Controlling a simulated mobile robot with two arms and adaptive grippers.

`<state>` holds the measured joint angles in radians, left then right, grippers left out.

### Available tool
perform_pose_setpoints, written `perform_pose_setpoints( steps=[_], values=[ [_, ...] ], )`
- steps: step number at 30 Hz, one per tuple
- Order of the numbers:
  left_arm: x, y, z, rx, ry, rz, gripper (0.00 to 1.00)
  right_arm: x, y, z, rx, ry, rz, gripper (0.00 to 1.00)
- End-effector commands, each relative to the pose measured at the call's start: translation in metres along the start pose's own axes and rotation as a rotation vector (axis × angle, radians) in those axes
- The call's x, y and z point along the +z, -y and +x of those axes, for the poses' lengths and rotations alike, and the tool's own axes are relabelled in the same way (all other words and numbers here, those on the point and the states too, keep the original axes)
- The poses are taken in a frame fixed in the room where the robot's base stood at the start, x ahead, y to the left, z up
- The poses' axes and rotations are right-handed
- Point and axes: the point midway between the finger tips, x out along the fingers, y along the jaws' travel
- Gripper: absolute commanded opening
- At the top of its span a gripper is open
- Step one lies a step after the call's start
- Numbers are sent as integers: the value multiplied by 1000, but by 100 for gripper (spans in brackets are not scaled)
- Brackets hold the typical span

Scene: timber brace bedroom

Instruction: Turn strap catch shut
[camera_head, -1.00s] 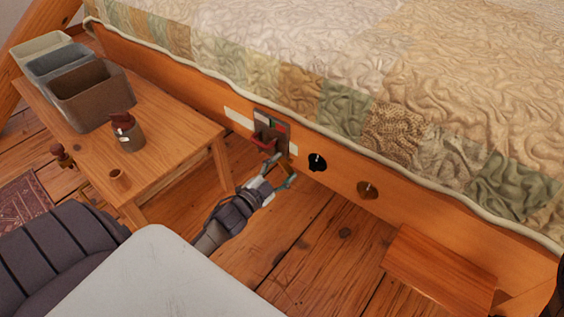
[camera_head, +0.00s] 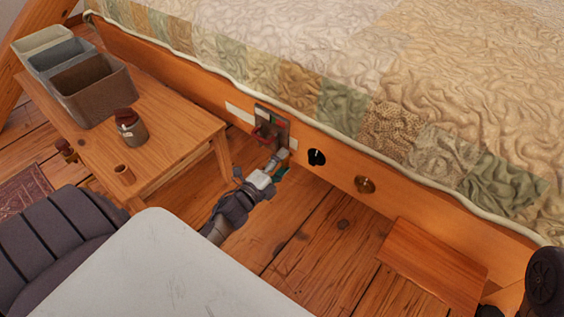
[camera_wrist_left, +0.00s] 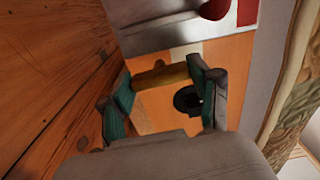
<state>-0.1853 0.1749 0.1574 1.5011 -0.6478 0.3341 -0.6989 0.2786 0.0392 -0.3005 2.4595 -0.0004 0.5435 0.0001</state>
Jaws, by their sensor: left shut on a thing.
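The strap catch is a grey plate (camera_head: 283,130) on the side board of the bed, with a dark red part (camera_head: 262,134) at its front. A yellow-brown lever (camera_wrist_left: 160,76) shows at the plate's lower edge in the left wrist view. My left gripper (camera_head: 276,166) is just below the plate in the head view. In the left wrist view its two green-padded fingers (camera_wrist_left: 162,92) stand either side of the lever and are shut on it. In the head view the gripper hides the lever.
A black round fitting (camera_head: 317,157) and a brass knob (camera_head: 365,184) are on the bed board (camera_head: 415,205) to the right. A wooden bench (camera_head: 185,128) with bins (camera_head: 95,92) and a jar (camera_head: 130,128) stands left. A wooden step (camera_head: 435,262) is at lower right.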

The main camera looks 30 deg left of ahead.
Motion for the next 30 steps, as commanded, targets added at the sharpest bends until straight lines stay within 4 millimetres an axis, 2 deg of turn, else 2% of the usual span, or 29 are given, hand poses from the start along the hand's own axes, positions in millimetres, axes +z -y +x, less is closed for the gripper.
perform_pose_setpoints(
  steps=[20,21,25,30],
  values=[
    [-1,-1,0,2,-2,66,28,2,0,-2,2,9,1,0],
    [-1,-1,0,2,-2,66,66,2,0,-2,2,9,1,0],
    [-1,-1,0,2,-2,65,87,2,0,-2,1,9,1,0],
    [0,-1,0,1,-1,64,88,1,0,-1,1,7,0,0]
  ],
)
